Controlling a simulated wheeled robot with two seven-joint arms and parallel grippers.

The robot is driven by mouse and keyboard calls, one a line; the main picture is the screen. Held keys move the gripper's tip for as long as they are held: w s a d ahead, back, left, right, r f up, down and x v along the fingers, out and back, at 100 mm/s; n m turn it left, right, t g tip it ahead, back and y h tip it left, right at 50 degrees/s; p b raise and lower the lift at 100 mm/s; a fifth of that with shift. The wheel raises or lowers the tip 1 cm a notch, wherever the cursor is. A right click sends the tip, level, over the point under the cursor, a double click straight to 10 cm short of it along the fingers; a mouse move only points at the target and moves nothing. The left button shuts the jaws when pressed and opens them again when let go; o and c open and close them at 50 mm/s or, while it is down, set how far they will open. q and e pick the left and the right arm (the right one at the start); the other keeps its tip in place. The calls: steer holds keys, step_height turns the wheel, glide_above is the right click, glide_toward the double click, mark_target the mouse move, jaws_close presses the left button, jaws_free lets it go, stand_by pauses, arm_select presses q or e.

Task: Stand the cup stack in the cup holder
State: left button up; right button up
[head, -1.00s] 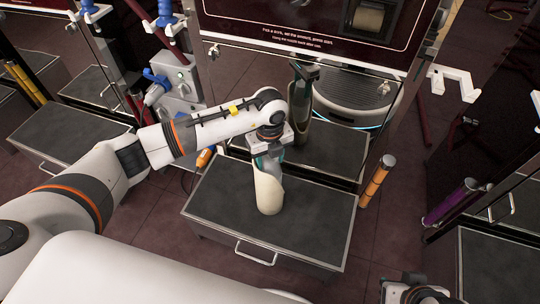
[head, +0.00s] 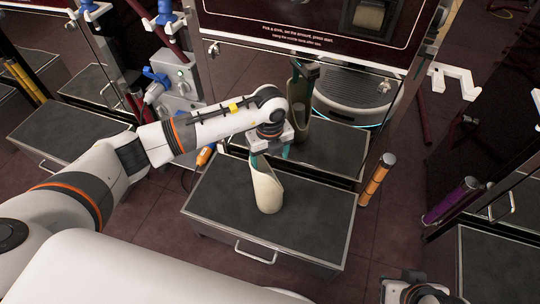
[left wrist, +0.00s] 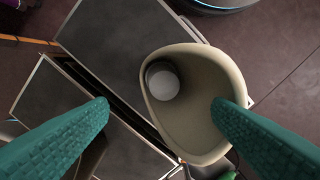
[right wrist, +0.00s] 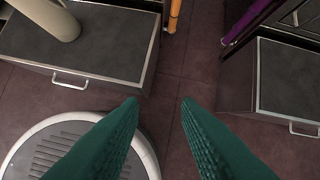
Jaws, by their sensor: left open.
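The cream cup holder (head: 268,193), a tall tube with a slanted rim, stands upright on the dark-topped box. In the left wrist view I look down into the holder (left wrist: 190,125). A pale round end, which looks like the cup stack (left wrist: 163,82), shows inside it; the rest of the stack is hidden by the wall. My left gripper (head: 270,160) is open at the holder's top. One teal finger overlaps the opening and the other is outside the rim; contact is unclear. My right gripper (right wrist: 160,104) is open and empty, low at the right of the head view.
The box (head: 312,220) has bare top around the holder and a front handle. A mirrored panel behind it reflects the holder and my arm. An orange post (head: 377,180) stands at its right, a purple post (head: 452,200) further right. Grey valve equipment (head: 180,85) is at back left.

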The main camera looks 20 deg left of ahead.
arm_select(q)
step_height(320, 180, up, 12)
steer(key=p, duration=0.2)
steer(key=shift+f, duration=0.2)
arm_select(e)
steer(key=s, duration=0.1)
steer(key=r+g, duration=0.1)
steer(key=s, duration=0.1)
steer(key=shift+s+d+r, duration=0.25)
steer(key=shift+s+d, duration=0.05)
steer(key=shift+d, duration=0.05)
